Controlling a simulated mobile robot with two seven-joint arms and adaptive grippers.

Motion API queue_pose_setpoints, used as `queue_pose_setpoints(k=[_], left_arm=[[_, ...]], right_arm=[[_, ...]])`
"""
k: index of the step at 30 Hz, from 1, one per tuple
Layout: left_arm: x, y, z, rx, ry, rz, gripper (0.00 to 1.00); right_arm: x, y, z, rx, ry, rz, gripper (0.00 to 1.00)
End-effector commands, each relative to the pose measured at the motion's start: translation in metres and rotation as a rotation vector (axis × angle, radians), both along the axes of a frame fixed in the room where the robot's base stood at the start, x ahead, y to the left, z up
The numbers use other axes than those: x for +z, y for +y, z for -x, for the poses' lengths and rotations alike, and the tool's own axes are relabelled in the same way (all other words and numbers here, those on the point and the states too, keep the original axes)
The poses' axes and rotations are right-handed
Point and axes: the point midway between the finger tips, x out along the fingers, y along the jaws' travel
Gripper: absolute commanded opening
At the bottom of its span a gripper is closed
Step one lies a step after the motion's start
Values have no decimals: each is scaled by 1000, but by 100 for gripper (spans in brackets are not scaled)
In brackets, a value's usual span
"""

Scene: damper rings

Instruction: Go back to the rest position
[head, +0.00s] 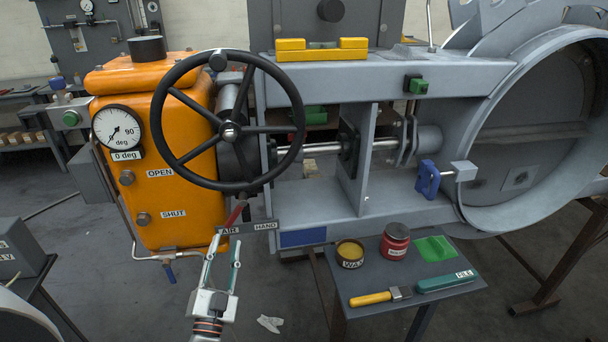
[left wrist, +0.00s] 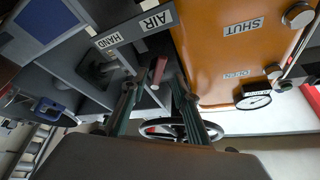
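My left gripper (head: 226,240) is in front of the lower right of the orange gearbox (head: 185,205), just under the AIR/HAND plate (head: 250,227). Its two fingers stand apart. A red-handled lever (head: 233,214) rises just above the fingertips. In the left wrist view, the red lever (left wrist: 158,70) shows in the gap between the fingers (left wrist: 154,88), with space on both sides; I cannot tell how deep it sits between them. The black handwheel (head: 229,131) is above the gripper. My right gripper is in neither view.
A small table at the lower right holds a wax tin (head: 350,254), a red jar (head: 395,241), a green cloth (head: 434,248), a yellow-handled brush (head: 380,296) and a green file (head: 450,281). A pipe with a blue-handled valve (head: 170,272) is left of the gripper. Floor below is mostly clear.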

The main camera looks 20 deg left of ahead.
Motion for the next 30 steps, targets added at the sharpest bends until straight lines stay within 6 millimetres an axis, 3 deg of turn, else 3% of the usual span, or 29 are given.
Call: queue_pose_setpoints(k=[5, 8, 11, 15, 19, 24, 30], left_arm=[[-4, -9, 1, -33, 13, 10, 30], [-18, -35, 5, -127, 58, 36, 30], [-44, -73, 14, -264, 148, 88, 30], [-95, -125, 39, -426, 343, 193, 30], [-146, -157, 74, -494, 556, 307, 30], [-203, -171, 123, -461, 805, 446, 30], [-236, -166, 160, -373, 955, 534, 30]], right_arm=[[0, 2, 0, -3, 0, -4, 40], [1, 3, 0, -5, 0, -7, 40], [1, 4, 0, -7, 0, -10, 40], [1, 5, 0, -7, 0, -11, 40], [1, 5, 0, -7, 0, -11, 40], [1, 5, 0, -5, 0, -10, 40], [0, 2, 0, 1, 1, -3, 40]])
